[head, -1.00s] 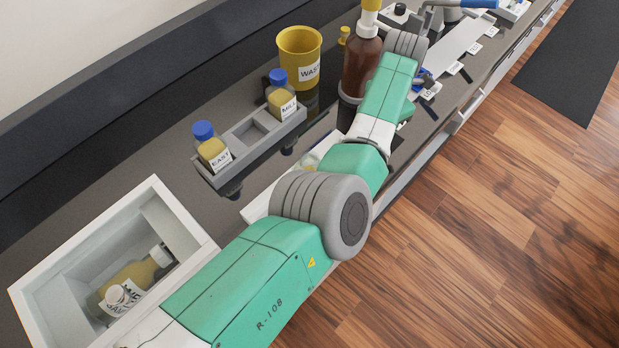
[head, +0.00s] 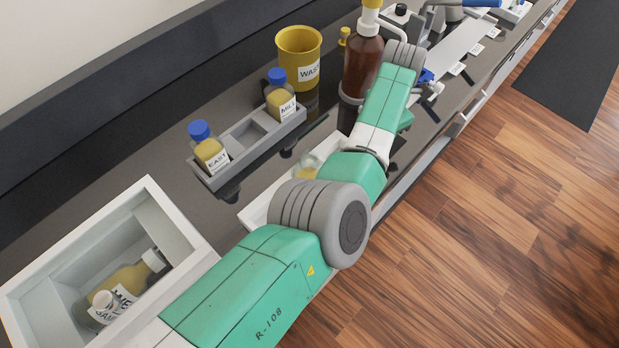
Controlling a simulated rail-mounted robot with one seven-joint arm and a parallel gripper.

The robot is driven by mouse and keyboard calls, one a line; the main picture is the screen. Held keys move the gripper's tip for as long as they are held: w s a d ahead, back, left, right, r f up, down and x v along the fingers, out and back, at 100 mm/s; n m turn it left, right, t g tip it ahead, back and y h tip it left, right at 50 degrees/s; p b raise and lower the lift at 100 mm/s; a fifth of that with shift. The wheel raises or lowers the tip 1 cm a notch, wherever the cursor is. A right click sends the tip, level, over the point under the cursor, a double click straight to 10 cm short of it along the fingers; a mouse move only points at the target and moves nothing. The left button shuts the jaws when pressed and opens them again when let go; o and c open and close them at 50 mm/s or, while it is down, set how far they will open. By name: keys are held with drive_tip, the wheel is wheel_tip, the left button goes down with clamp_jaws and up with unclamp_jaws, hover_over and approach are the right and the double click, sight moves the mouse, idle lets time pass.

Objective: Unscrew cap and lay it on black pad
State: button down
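Two bottles with blue caps stand in the grey rack: one labelled EAST (head: 210,153) and one labelled MILL (head: 281,100). Both caps (head: 199,130) are on. A small glass vessel with yellow contents (head: 306,172) lies partly hidden behind my arm, over a white tray (head: 262,205). A small blue part (head: 427,75) shows just past my wrist; I cannot tell what it belongs to. My arm reaches along the bench to the upper right. I cannot pick out the black pad with certainty on the dark bench.
A white open box (head: 175,225) at lower left holds labelled yellow bottles (head: 128,280). The grey rack (head: 235,168) has empty slots. Behind it stand a yellow waste cup (head: 299,45) and a large brown bottle (head: 362,65). A white labelled strip (head: 463,45) lies upper right. A dark mat covers some floor.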

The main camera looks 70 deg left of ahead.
drive_tip(key=shift+f, duration=0.15)
drive_tip(key=c, duration=0.6)
unclamp_jaws()
drive_tip(key=shift+r+p, duration=0.95)
drive_tip(key=shift+r, duration=3)
